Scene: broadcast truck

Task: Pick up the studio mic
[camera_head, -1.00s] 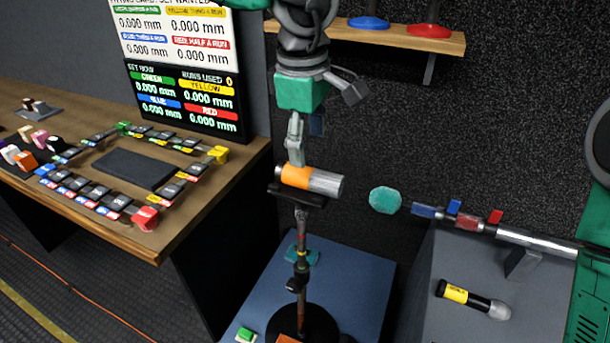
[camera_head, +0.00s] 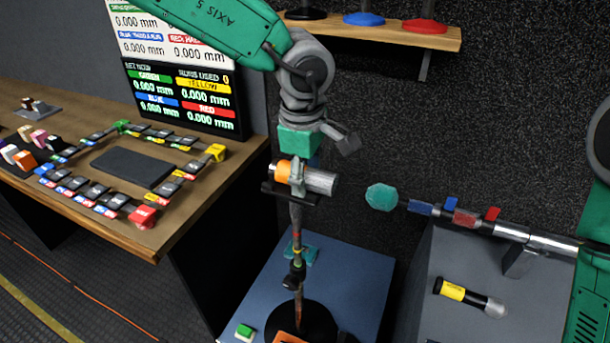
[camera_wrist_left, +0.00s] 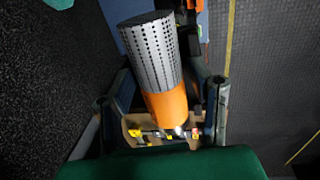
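The studio mic, an orange and silver cylinder (camera_head: 321,181), lies sideways on a dark cradle (camera_head: 272,190) at the top of a thin stand (camera_head: 298,240). In the left wrist view its perforated silver head (camera_wrist_left: 150,50) points up and its orange body (camera_wrist_left: 166,108) is nearest the palm. My left gripper (camera_head: 297,178) is right above the mic, with a finger in front of the orange part. In the left wrist view the left gripper (camera_wrist_left: 166,95) has its fingers on either side of the mic, with gaps visible. My right gripper is out of view.
A wooden desk (camera_head: 200,210) with coloured switches is at the left. A yellow-banded black mic (camera_head: 470,297) lies on a grey surface (camera_head: 440,255) at the right. A rod with a teal tip (camera_head: 381,197) reaches toward the stand. A shelf (camera_head: 440,37) is above.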

